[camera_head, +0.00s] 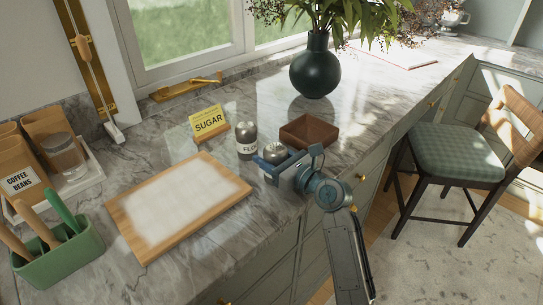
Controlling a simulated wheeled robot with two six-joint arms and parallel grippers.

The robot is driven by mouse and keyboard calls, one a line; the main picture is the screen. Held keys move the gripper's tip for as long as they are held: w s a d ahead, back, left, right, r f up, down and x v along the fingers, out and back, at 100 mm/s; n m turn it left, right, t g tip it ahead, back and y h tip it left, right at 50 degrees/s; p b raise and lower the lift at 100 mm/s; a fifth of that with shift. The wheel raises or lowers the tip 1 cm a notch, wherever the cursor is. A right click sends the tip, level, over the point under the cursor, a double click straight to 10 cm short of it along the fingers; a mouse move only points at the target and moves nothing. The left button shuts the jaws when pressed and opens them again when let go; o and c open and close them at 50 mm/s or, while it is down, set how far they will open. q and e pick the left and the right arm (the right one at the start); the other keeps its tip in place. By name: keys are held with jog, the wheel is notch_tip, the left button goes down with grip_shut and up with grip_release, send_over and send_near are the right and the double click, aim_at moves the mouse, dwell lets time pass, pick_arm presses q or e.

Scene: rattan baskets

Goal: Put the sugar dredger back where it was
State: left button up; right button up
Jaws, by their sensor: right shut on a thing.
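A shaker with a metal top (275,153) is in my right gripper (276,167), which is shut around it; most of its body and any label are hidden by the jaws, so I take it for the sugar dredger. It is upright, close to the counter; I cannot tell whether it touches. A second, similar shaker (246,140), with a label starting "FL", stands just left of it. A yellow card reading "SUGAR" (209,122) stands in a wooden holder, left of and behind that shaker. My left gripper is not in view.
A brown square wooden box (308,131) sits right behind my right gripper. A wooden board (139,250) with a white surface lies at left front. A dark vase (315,72) stands at the back. A green caddy (60,262) and coffee containers (66,155) are far left.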

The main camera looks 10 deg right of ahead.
jog(key=o, duration=1)
jog(key=shift+f, duration=0.1)
jog(key=shift+o, duration=0.2)
jog(key=v, duration=1.2)
jog(key=shift+b, duration=0.35)
